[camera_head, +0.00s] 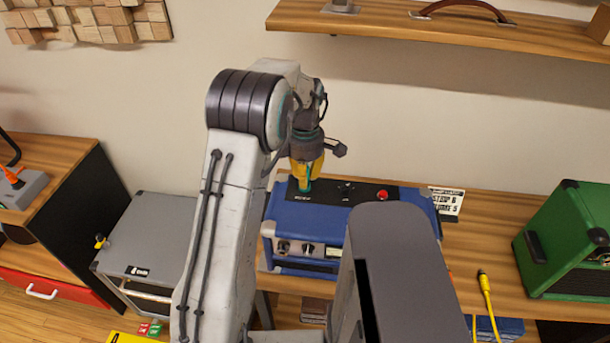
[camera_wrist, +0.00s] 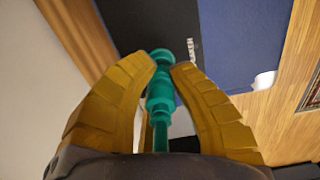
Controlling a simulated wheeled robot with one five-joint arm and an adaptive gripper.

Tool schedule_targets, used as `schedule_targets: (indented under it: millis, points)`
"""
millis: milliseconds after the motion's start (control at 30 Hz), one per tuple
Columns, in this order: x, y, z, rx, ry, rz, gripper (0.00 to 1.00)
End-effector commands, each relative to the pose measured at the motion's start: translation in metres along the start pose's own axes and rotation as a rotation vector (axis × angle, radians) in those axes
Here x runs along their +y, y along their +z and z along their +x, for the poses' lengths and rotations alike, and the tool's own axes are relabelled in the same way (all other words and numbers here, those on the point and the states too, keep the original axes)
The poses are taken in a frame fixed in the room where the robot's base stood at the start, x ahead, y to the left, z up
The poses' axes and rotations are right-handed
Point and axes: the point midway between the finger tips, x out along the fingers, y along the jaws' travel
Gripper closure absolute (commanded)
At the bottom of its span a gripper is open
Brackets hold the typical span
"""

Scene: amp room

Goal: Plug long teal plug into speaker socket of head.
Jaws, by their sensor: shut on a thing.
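The blue amp head (camera_head: 318,222) stands on the wooden bench, with a black top panel (camera_head: 342,191) carrying a red button. My gripper (camera_head: 305,182) points down over the left part of that panel. It also shows in the wrist view (camera_wrist: 166,68), its yellow fingers shut around the long teal plug (camera_wrist: 159,92). In the head view only a little of the teal plug (camera_head: 303,185) shows below the fingers, at the panel. The plug's tip and the speaker socket are hidden, so I cannot tell whether the tip is in a socket.
A green amp (camera_head: 572,240) stands at the right of the bench (camera_head: 505,222). A yellow cable plug (camera_head: 485,285) is near the front edge. A grey box (camera_head: 150,240) stands at left. A shelf (camera_head: 430,25) hangs above.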

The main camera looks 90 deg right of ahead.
Motion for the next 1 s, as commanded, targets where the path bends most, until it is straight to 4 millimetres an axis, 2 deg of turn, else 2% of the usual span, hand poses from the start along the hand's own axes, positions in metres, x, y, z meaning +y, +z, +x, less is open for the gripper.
schedule_targets:
  millis: [133, 167, 400, 767, 1000]
  points:
    - [0.000, 0.000, 0.000, 0.000, 0.000, 0.000, 1.00]
    - [0.000, 0.000, 0.000, 0.000, 0.000, 0.000, 0.79]
    - [0.000, 0.000, 0.000, 0.000, 0.000, 0.000, 0.58]
    - [0.001, 0.000, -0.005, 0.000, 0.002, 0.000, 0.58]
    - [0.001, 0.000, -0.038, -0.001, 0.005, 0.000, 0.58]
